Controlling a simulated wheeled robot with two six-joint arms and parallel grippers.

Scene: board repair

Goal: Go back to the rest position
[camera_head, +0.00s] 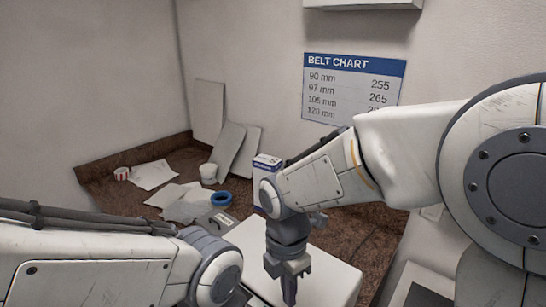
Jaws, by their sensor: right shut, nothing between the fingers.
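My right arm comes in from the right and reaches toward the middle of the picture. Its gripper (288,278) points down over a white flat-topped surface (325,272) and is shut, with nothing held. I cannot tell the exact gap between the fingertips and that surface. My left arm comes in from the left along the bottom edge. Its gripper is not visible in the head view.
A blue and white box (264,165) stands behind my right wrist, partly hidden. A blue tape roll (220,198), a white cup (208,173), papers (152,174) and leaning panels (227,148) are on the brown worktop (110,168). A belt chart (352,88) hangs on the wall.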

